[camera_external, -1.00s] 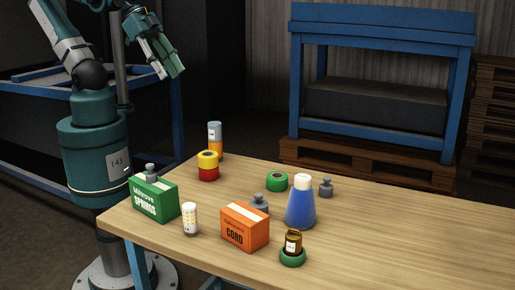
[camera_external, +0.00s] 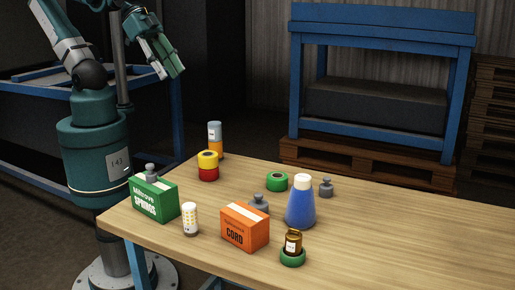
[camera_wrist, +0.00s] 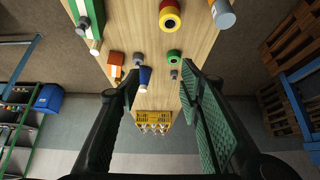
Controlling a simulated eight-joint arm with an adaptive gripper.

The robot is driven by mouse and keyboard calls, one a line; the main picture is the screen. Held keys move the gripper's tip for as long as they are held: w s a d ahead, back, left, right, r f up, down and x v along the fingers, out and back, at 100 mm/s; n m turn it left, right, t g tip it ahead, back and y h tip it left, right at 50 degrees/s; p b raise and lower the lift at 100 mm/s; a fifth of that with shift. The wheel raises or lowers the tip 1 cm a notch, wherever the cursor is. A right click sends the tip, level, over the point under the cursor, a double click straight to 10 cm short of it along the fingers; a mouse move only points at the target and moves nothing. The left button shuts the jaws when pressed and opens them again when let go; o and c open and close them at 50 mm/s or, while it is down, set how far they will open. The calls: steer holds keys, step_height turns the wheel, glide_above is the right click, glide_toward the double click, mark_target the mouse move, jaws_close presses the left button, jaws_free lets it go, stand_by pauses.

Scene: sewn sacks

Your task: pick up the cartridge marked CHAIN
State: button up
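No CHAIN marking is readable in either view. A tall grey cylinder with an orange band (camera_external: 215,138) stands upright at the table's far left edge; it also shows in the wrist view (camera_wrist: 222,14). A white cylinder with yellowish dots (camera_external: 190,219) stands near the front edge, between the green and orange boxes. A brown labelled bottle (camera_external: 293,242) stands in a green ring (camera_external: 292,258). Which of these is the cartridge I cannot tell. My gripper (camera_external: 172,72) is raised, away from the table items. In the wrist view its fingers (camera_wrist: 159,68) are spread, with nothing held.
A green SPRINGS box (camera_external: 154,200), an orange CORD box (camera_external: 245,228), a blue cone (camera_external: 300,207), stacked yellow and red rolls (camera_external: 208,166), a green roll (camera_external: 277,181) and several grey weights (camera_external: 326,187) stand on the table (camera_external: 400,225). Its right side is clear.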

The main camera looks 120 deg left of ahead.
steer(key=shift+a+f, duration=0.1)
steer(key=shift+c, duration=0.4)
steer(key=w+a+f+m+g+h+b, duration=0.1)
steer(key=w+a+f+m+h+b, duration=0.2)
steer(key=w+a+f, duration=0.35)
steer(key=w+a+f+m+g+h+b, duration=0.1)
steer(key=w+a+f+m+h+b, duration=0.15)
steer(key=a+f, duration=0.6)
steer(key=m+t+h+b, duration=0.2)
steer(key=m+h+b, duration=0.1)
steer(key=m+h, duration=0.3)
glide_toward(215, 122)
steer(key=x, duration=0.5)
steer(key=shift+m, duration=0.25)
steer(key=shift+w, duration=0.1)
steer(key=shift+b+x, duration=0.85)
steer(key=shift+x, duration=2.5)
